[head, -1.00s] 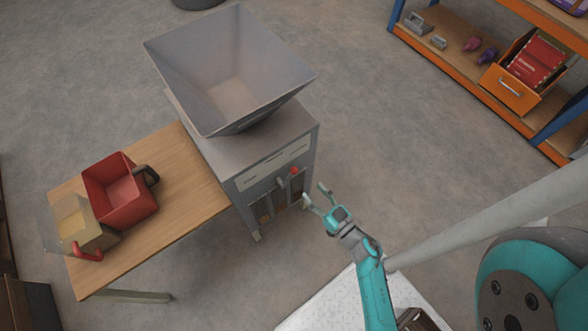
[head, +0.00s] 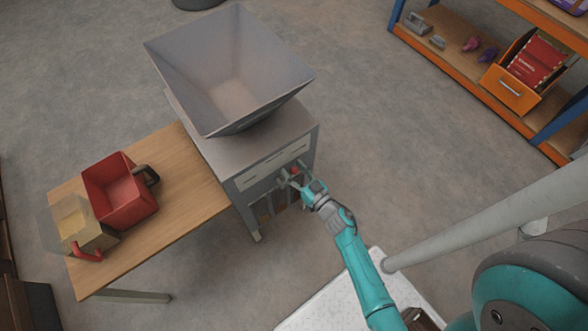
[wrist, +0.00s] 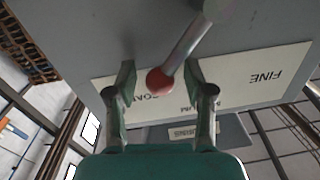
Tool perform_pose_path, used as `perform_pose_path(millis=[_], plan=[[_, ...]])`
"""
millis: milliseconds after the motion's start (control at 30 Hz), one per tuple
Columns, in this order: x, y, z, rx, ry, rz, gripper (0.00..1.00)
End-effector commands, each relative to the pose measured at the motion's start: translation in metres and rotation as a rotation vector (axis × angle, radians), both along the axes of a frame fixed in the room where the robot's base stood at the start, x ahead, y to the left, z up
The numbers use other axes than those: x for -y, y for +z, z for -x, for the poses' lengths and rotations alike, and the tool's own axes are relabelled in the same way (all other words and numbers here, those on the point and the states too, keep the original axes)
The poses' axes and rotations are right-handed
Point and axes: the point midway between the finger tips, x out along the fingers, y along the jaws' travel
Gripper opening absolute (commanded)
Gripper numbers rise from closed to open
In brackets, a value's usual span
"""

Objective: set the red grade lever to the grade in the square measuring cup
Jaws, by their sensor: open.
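The red-knobbed lever (head: 295,170) is on the upper front of the grey sack filler (head: 250,150). In the wrist view its red knob (wrist: 159,81) lies between my open fingers (wrist: 160,95), with a gap on both sides. Its grey rod runs up and right from the knob. The label strip behind reads FINE at the right, partly hidden MEDIUM in the middle and a partly hidden word at the left, by the knob. My gripper (head: 294,182) is at the lever. A clear square cup (head: 78,222) with a red handle holds tan material on the table; its grain size is unclear.
A red square container (head: 120,195) with a dark handle stands beside the clear cup on the wooden table (head: 185,190). A grey hopper (head: 230,75) tops the filler. An orange shelf (head: 480,75) stands at the upper right. The floor between is clear.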

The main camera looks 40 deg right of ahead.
Motion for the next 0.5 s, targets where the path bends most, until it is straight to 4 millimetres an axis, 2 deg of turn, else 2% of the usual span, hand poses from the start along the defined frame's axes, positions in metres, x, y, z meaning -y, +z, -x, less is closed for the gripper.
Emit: perform_pose_path(millis=[300, 367, 500], plan=[[-0.0001, 0.0000, -0.0025, 0.000, 0.000, 0.000, 0.53], [-0.0001, 0.0000, -0.0025, 0.000, 0.000, 0.000, 0.40], [0.0000, 0.0000, -0.0024, 0.000, 0.000, 0.000, 0.05]])
